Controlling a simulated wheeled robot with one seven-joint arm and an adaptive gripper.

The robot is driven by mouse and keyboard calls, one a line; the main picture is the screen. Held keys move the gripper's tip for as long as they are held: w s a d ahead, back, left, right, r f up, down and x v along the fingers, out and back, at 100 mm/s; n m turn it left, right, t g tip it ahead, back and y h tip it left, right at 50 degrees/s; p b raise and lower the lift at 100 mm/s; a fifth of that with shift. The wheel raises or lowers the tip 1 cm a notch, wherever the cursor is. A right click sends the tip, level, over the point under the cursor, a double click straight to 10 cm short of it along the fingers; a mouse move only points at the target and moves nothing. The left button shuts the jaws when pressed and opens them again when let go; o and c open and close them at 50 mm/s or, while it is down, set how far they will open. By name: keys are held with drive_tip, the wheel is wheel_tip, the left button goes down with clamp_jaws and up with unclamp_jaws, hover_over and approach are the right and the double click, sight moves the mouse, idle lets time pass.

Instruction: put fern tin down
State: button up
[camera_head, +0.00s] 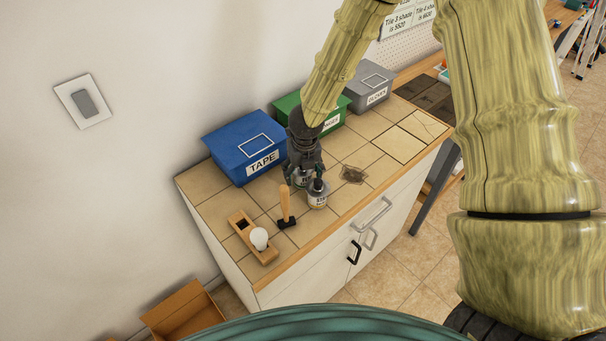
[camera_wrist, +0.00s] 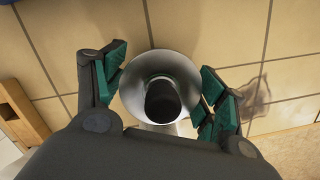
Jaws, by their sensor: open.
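A small silver tin (camera_head: 302,180) with a pale label stands on the tiled worktop (camera_head: 208,208), partly hidden under my gripper (camera_head: 304,170). In the wrist view my open gripper (camera_wrist: 161,90) has its teal pads on either side of a round silver tin (camera_wrist: 160,66) with a dark cap on top. I cannot tell whether the pads touch its rim.
A blue TAPE box (camera_head: 232,143), a green box (camera_head: 289,103) and a grey box (camera_head: 367,96) line the wall. A wooden-handled hammer (camera_head: 285,205), a wooden block (camera_head: 240,222) and a white bulb (camera_head: 259,238) are at the front left. A dark stain (camera_head: 353,174) marks the tiles at right.

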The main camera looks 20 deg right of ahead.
drive_tip(key=shift+w+f, duration=0.1)
drive_tip(key=shift+f, duration=0.45)
drive_tip(key=c, duration=1.2)
drive_tip(key=shift+r, duration=0.25)
drive_tip(key=shift+r+b, duration=1.05)
drive_tip(key=shift+r, duration=7.6)
drive_tip(key=shift+c, duration=0.2)
